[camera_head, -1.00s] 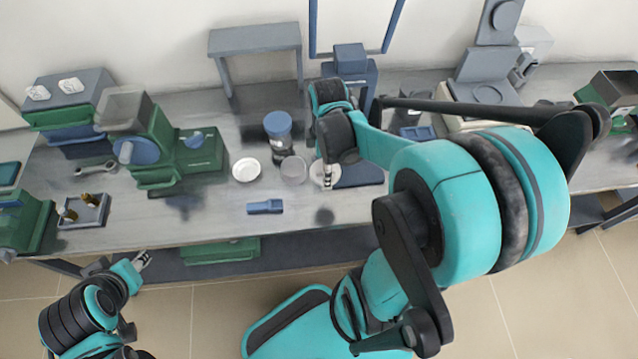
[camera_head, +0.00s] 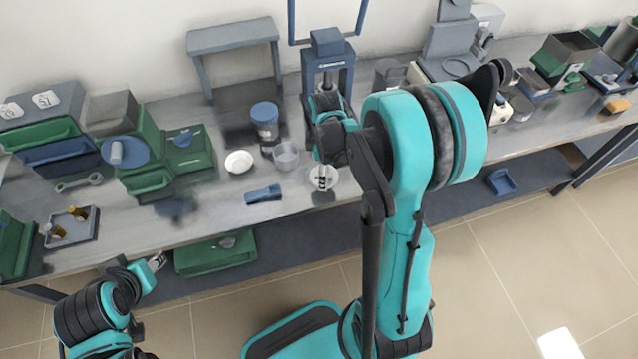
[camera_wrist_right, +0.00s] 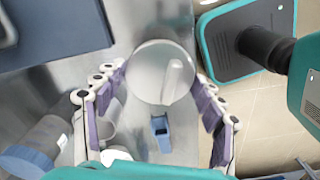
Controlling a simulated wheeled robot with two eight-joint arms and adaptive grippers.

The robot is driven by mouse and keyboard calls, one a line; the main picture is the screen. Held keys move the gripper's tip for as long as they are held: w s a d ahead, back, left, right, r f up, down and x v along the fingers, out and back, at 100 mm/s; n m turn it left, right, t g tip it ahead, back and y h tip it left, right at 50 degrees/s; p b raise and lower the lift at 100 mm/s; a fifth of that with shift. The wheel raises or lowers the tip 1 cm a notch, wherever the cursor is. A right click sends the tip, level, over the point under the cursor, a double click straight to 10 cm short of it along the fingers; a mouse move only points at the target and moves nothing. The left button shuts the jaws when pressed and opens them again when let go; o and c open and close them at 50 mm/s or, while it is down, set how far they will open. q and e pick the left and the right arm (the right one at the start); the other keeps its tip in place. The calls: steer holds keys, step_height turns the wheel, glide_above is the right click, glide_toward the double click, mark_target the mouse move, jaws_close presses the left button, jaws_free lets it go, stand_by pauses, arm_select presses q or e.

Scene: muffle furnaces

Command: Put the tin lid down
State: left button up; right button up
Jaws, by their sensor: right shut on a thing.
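The tin lid (camera_head: 323,178) is a pale round disc with an upright knob. In the right wrist view the lid (camera_wrist_right: 147,75) fills the gap between the fingers. My right gripper (camera_wrist_right: 160,78) is shut on its rim. In the head view my right gripper hangs over the front part of the bench, partly hidden by its own arm, with the lid near the bench's front edge. Whether the lid touches the bench cannot be told. My left gripper (camera_head: 156,262) is low in front of the bench, apart from everything; its fingers are too small to judge.
A blue-grey stand (camera_head: 328,64) rises behind. Bare bench surrounds the lid's front side.

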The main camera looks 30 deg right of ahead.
steer(key=shift+w+a+f, duration=0.5)
steer(key=shift+w+f, duration=0.05)
steer(key=shift+w, duration=0.15)
step_height(320, 180, down, 4)
steer(key=shift+f+b, duration=0.1)
steer(key=shift+b, duration=1)
steer(key=o, duration=1)
steer(key=shift+o, duration=0.2)
